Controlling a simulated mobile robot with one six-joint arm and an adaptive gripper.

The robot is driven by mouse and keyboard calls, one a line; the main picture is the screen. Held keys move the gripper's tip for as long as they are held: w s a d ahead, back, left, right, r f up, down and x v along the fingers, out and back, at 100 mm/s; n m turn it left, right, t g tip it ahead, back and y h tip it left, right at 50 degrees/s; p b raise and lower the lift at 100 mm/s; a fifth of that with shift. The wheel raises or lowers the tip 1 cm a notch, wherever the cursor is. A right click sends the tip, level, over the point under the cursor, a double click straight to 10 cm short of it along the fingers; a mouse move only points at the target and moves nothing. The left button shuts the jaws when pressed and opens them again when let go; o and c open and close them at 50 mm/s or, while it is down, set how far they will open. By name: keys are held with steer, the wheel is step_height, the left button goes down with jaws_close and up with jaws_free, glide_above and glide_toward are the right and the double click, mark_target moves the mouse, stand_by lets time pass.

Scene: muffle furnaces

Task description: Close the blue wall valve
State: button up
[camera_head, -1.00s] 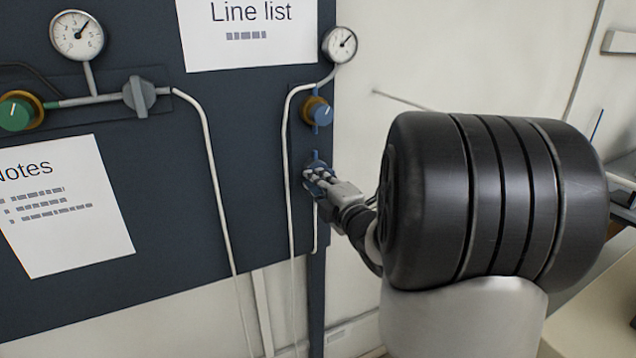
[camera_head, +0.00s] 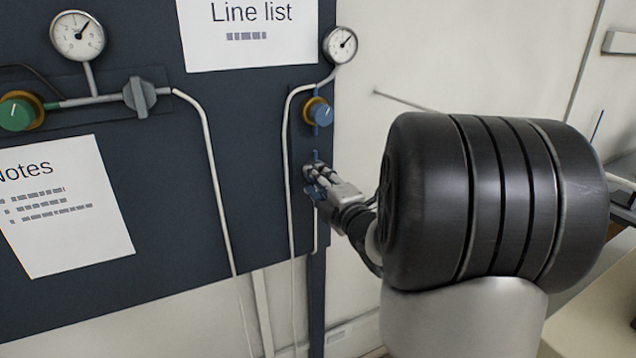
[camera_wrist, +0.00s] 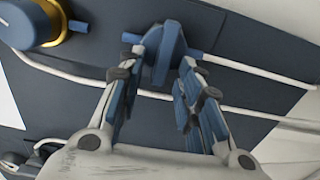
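The blue wall valve's handle (camera_wrist: 166,55) shows in the wrist view as a flat blue bar. It lies across its short blue pipe stubs. My gripper (camera_wrist: 172,62) is in front of it, with its fingertips one on each side of the handle. The fingers stand apart, and some space shows between them and the handle's near end; contact at the tips is hard to judge. In the head view my gripper (camera_head: 314,180) reaches the board's right edge and mostly covers the valve, with blue parts (camera_head: 316,156) visible just above it.
A blue knob with a brass collar (camera_head: 319,112) and a gauge (camera_head: 340,45) are just above. A white tube (camera_head: 287,190) runs close on the left. A grey valve (camera_head: 139,97) and green knob (camera_head: 16,112) are further left on the dark board (camera_head: 210,150).

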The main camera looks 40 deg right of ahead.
steer(key=v, duration=0.7)
steer(key=shift+s, duration=0.3)
stand_by(0.4)
